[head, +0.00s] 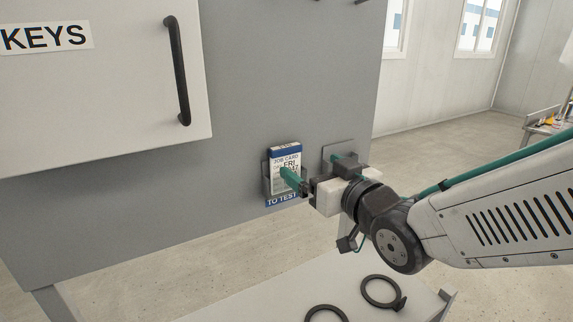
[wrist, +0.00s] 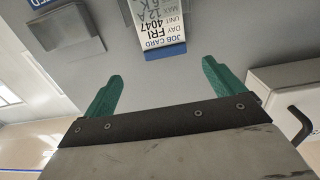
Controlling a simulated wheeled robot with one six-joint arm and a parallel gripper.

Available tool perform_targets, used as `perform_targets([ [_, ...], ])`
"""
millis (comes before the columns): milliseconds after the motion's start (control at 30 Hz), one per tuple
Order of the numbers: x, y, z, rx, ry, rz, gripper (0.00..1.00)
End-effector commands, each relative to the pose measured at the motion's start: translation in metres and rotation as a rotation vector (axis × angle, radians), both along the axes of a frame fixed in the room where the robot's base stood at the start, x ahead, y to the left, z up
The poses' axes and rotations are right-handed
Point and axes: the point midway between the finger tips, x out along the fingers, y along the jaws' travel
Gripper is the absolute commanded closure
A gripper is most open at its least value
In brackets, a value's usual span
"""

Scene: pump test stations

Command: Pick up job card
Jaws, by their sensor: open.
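The job card (head: 286,160) is white with a blue top band and stands in a small holder on the grey panel, above a blue TO TEST label (head: 283,199). My gripper (head: 311,166) is open and empty in front of the panel; one green finger overlaps the card in the head view. In the wrist view the card (wrist: 161,25) appears upside down at the top centre. It lies beyond the two green fingertips of my gripper (wrist: 158,70), in line with the gap between them. The card's far end is cut off by the frame edge.
A second grey holder (wrist: 65,28) sits beside the card's holder, with no card visible in it. A white KEYS cabinet (head: 100,85) with a black handle (head: 177,70) is at upper left. Black rings (head: 381,291) lie on a pale shelf (head: 345,270) below.

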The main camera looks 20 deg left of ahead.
Motion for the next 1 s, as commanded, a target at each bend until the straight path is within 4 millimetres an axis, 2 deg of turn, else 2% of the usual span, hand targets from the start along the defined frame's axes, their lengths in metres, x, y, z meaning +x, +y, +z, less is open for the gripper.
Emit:
perform_targets([
  [133,0.003,0.015,0.001,0.02,-0.015,0.019,0.06],
  [600,0.043,0.061,-0.004,0.018,-0.014,0.016,0.06],
  [900,0.047,0.065,-0.003,0.019,-0.015,0.015,0.06],
  [933,0.047,0.065,-0.003,0.019,-0.015,0.015,0.09],
  [1000,0.047,0.065,-0.003,0.019,-0.015,0.015,0.29],
])
